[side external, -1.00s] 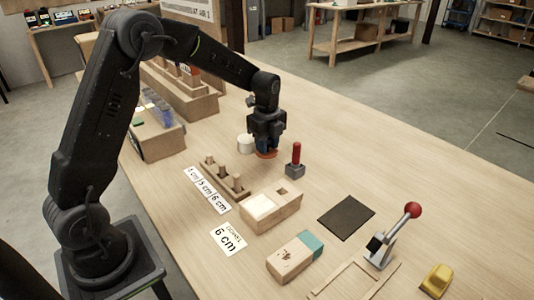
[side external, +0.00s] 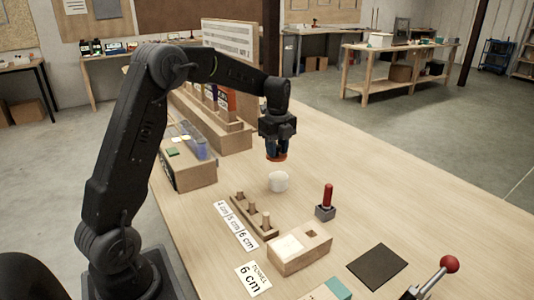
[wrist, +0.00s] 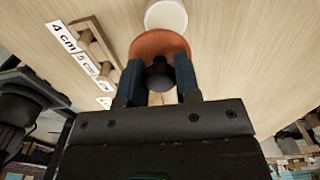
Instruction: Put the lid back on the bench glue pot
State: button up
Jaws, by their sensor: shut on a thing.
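The glue pot (side external: 278,182) is a small white round pot standing upright on the bench; in the wrist view its pale top (wrist: 166,15) shows just beyond the lid. The lid (side external: 276,157) is an orange-brown disc, and in the wrist view (wrist: 150,42) it has a dark round knob. My gripper (side external: 277,148) is shut on the lid's knob, with a finger on each side (wrist: 158,78). The lid hangs above the bench, apart from the pot, and appears above it in the side view. The wrist view shows the lid offset from the pot's top.
A peg rack (side external: 254,215) with number cards stands in front of the pot. A wooden block (side external: 300,250) and a red-handled tool (side external: 327,203) are nearby. A box of parts (side external: 185,165) stands at left. The bench right of the pot (side external: 350,170) is clear.

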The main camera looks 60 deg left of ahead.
aim_at(279, 176)
jog(key=shift+w+f, duration=0.25)
jog(key=shift+w, duration=0.2)
jog(key=shift+f, duration=3)
jog(key=shift+f, duration=0.15)
jog(key=o, duration=1.5)
jog(key=shift+r, duration=3.5)
jog(key=shift+c, duration=0.4)
